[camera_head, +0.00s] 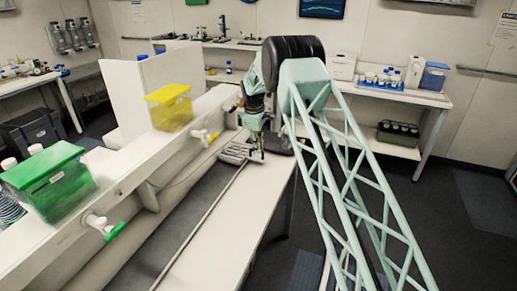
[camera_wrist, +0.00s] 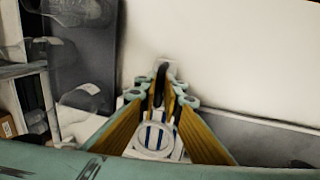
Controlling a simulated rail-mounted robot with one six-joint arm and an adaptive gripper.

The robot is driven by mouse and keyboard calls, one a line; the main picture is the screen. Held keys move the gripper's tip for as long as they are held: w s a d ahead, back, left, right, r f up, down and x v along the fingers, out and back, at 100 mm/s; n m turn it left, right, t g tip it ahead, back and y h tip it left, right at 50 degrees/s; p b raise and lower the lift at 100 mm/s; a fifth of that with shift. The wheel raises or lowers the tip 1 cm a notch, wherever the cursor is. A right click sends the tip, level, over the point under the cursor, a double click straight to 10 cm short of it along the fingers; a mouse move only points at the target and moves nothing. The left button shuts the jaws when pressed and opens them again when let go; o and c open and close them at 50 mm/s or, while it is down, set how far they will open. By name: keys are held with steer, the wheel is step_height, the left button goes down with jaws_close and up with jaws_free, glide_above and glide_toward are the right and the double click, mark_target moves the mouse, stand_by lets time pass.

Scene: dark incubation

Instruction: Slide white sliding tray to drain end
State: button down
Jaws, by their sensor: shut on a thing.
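The white sliding tray (camera_head: 234,153) is a small slotted piece at the far end of the long trough beside the white bench, below the yellow container. My gripper (camera_head: 257,155) reaches down at the tray's right side. In the wrist view my gripper (camera_wrist: 163,92) has its yellowish finger pads closed together at the tips, by a dark upright post. A white piece with blue stripes and a ring (camera_wrist: 155,140) shows between the fingers; the exact contact is partly hidden.
A yellow container (camera_head: 169,108) and a green container (camera_head: 48,182) stand on the raised ledge at left. The white bench top (camera_head: 225,225) is clear towards the near end.

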steer(key=shift+w+r, duration=0.1)
steer(key=shift+w, duration=0.1)
steer(key=c, duration=2.8)
jaws_free()
steer(key=shift+w+d, duration=0.1)
steer(key=shift+d, duration=0.05)
steer(key=shift+s+a+r, duration=0.2)
steer(key=shift+s+r, duration=0.2)
steer(key=shift+r, duration=1.55)
steer(key=shift+s+a+r, duration=0.15)
steer(key=shift+s+r, duration=0.2)
steer(key=shift+r, duration=1.6)
steer(key=shift+s+a+r, duration=0.2)
steer(key=shift+s+r, duration=0.2)
steer(key=shift+r, duration=1.55)
